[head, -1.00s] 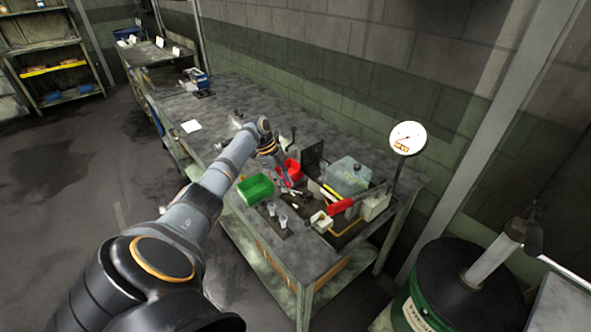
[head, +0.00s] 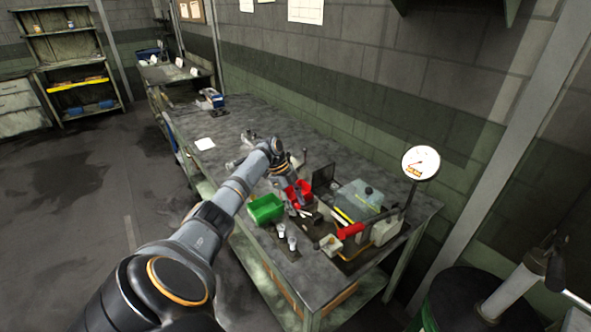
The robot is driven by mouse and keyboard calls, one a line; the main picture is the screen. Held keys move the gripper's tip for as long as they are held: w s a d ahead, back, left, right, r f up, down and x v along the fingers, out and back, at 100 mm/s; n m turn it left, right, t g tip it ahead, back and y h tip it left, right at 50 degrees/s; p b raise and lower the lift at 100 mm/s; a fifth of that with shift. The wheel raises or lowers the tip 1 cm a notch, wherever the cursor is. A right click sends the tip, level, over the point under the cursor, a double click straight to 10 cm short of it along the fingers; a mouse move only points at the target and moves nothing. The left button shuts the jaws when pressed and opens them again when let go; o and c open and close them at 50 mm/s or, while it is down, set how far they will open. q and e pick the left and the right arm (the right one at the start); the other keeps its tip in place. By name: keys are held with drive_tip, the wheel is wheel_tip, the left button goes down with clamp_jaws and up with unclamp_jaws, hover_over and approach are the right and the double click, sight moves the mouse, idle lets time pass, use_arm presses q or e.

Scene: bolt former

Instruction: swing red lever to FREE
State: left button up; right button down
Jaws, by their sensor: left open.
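The red lever (head: 350,230) shows as a red grip on a grey bar at the right part of the workbench, in front of a clear-covered box. The bar runs up and right toward a pale block. Any FREE marking is too small to read. My left gripper (head: 304,207) is small and partly hidden by its wrist. It points down by a red bin (head: 304,186), left of the lever and apart from it. It is open, with nothing seen held. My right gripper is not in view.
A green bin (head: 266,208) and metal cups (head: 291,242) stand left of the lever. A clear-covered box (head: 358,199) stands behind it. A round white dial (head: 420,162) rises on a post at the right. The bench's far left (head: 235,125) is mostly clear.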

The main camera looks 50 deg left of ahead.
use_arm(q)
drive_tip(key=v, duration=1.2)
